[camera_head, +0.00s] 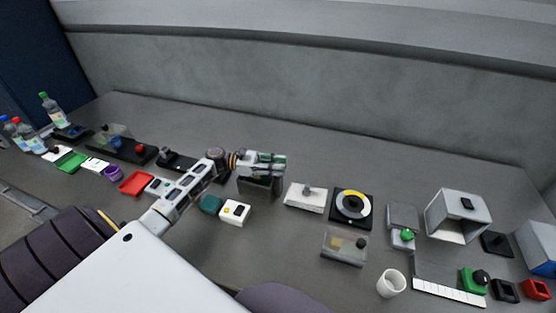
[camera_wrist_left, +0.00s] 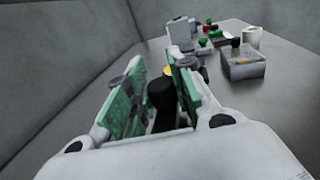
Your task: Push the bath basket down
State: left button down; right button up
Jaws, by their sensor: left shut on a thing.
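The bath basket is probably the dark grey box (camera_head: 257,187) under my left gripper, in the middle of the table; its top is mostly covered by the gripper. My left gripper (camera_head: 278,163) reaches over it from the left, its fingers lying almost level. In the left wrist view its green finger pads (camera_wrist_left: 158,85) are shut on a black knob or handle (camera_wrist_left: 160,100) between them. I cannot tell how high the basket stands, as the body behind the knob is hidden. My right gripper is in neither view.
Right of the box stand a white block with a knob (camera_head: 305,198), a dial with a yellow ring (camera_head: 351,206) and a clear box (camera_head: 345,247). A white-and-yellow block (camera_head: 235,212) and a teal piece (camera_head: 210,205) sit close in front. A grey wall (camera_head: 300,90) rises behind.

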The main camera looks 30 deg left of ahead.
pick_arm(q)
notch_tip(320, 180, down, 2)
jog(key=shift+f, duration=0.1)
jog(key=c, duration=1.2)
grip_release()
jog(key=shift+f, duration=0.1)
jog(key=shift+r, duration=5.05)
jog(key=shift+f, duration=0.1)
